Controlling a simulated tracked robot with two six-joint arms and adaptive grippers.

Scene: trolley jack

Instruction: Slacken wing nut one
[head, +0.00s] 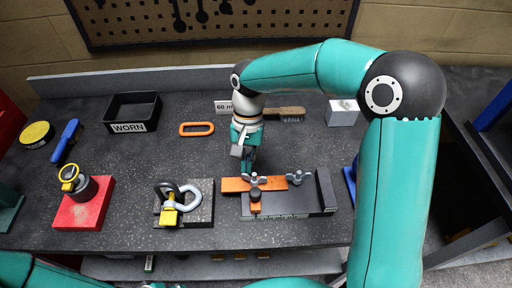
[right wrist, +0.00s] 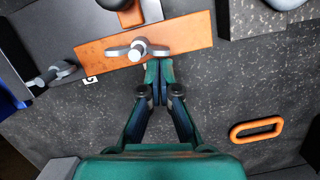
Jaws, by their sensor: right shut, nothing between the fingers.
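An orange-brown bar (head: 233,185) lies across a dark grey fixture (head: 290,201). A grey wing nut (head: 254,180) stands on the bar, and it also shows in the right wrist view (right wrist: 137,50). A second wing nut (head: 298,178) sits farther right, by the bar's end; it shows at the left in the right wrist view (right wrist: 52,75). I cannot tell which is number one. My right gripper (head: 247,171) points down just behind the left wing nut; in the right wrist view its closed, empty fingertips (right wrist: 159,70) are beside the bar's edge, close to that nut. My left gripper is out of view.
A black knob (head: 254,192) stands in front of the left wing nut. Left of the fixture are a block with shackles (head: 205,210) and a red block (head: 80,212). An orange ring (head: 197,129), brush (head: 287,113) and black bin (head: 133,108) lie behind.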

